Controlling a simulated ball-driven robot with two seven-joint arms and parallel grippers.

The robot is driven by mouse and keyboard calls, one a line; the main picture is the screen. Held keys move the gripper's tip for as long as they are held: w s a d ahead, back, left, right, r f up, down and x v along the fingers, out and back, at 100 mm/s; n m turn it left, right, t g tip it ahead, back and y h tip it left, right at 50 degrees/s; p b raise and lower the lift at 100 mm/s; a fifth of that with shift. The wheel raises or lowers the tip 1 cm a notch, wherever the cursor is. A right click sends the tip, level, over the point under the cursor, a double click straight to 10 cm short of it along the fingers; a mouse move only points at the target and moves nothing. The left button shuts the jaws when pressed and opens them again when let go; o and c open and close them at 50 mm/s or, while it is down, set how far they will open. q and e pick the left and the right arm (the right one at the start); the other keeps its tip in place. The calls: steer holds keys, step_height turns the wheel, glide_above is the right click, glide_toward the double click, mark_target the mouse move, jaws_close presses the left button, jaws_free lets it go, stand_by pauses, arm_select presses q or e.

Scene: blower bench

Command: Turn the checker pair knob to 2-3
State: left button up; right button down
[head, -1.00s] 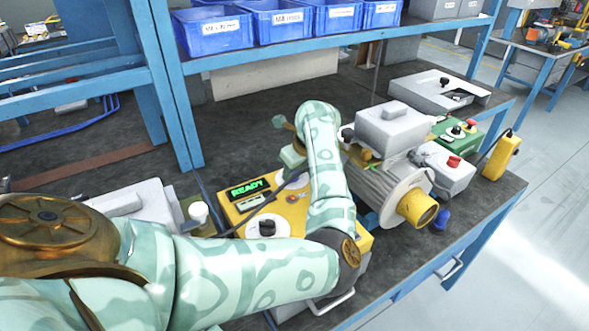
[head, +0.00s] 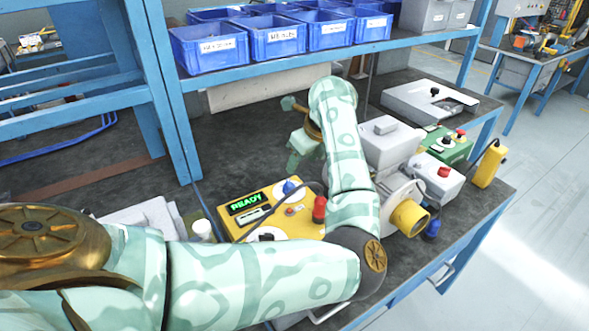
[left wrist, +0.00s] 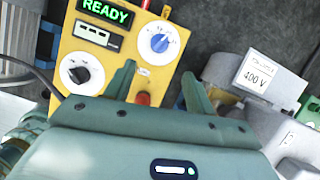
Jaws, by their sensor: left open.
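The yellow checker (head: 285,226) lies on the bench with a green READY display. In the left wrist view the checker (left wrist: 107,56) shows a blue knob (left wrist: 159,43) on a white dial and a black knob (left wrist: 79,75) on another. The dial lettering is too small to read, so I cannot tell which is the pair knob. My left gripper (left wrist: 157,84) is open, with its fingers apart below the blue knob and touching neither knob. A red part (left wrist: 143,98) shows between the fingers. In the head view my left arm covers part of the checker. My right gripper is out of view.
A grey blower with a yellow nozzle (head: 409,218) stands right of my left arm. A grey box marked 400 V (left wrist: 258,76) is close to the right finger. A white cup (head: 202,230) stands left of the checker. Blue bins (head: 209,48) fill the shelf above.

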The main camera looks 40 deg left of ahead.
arm_select(q)
steer(key=shift+p+v, duration=0.6)
steer(key=shift+v, duration=1.75)
